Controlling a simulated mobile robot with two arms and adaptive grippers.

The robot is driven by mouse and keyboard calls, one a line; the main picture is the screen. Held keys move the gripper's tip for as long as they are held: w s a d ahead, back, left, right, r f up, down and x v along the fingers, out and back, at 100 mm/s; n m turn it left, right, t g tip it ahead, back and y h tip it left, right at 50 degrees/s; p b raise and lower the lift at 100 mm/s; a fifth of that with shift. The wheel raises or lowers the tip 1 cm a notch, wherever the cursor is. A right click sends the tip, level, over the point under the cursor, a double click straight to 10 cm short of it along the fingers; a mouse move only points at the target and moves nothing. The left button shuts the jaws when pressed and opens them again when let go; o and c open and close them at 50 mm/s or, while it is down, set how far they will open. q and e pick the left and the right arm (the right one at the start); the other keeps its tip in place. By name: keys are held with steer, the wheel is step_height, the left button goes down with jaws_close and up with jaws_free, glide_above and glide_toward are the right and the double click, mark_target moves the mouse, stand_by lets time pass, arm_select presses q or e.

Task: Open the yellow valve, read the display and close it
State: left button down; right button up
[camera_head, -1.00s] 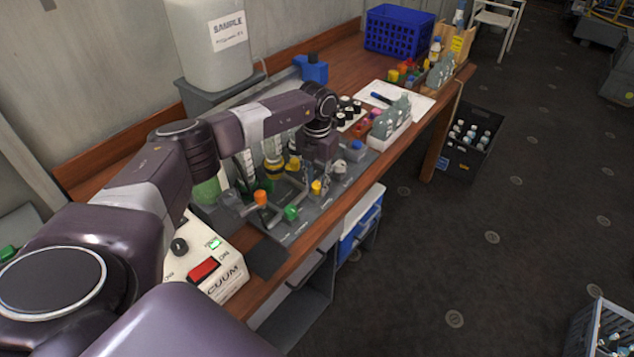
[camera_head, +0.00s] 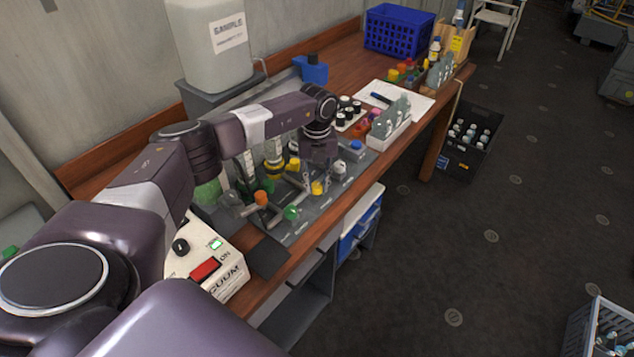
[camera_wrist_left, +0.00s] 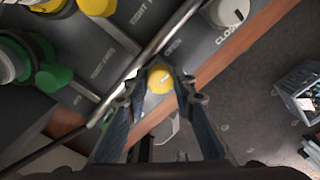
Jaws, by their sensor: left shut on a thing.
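The yellow valve knob (camera_head: 317,188) sits on the grey valve panel (camera_head: 300,236) on the bench. My left gripper (camera_wrist_left: 158,82) is over the panel, its two fingers on either side of the yellow knob (camera_wrist_left: 160,79) and shut on it. The panel reads "OPEN" and "CLOSE" beside a white round knob (camera_wrist_left: 228,12). In the head view, my wrist hides part of the panel. A white vacuum box (camera_head: 232,280) at the panel's near end has a small lit green display (camera_head: 216,244); its reading is too small to tell. My right gripper is out of view.
Orange (camera_head: 261,197) and green (camera_head: 291,213) knobs sit close to the yellow one. Glass bottles stand behind the panel.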

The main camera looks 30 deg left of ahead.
mark_target(317, 185)
arm_select(q)
steer(key=shift+r, duration=0.1)
stand_by(0.3)
steer(key=c, duration=1.6)
jaws_free()
step_height(317, 185, up, 12)
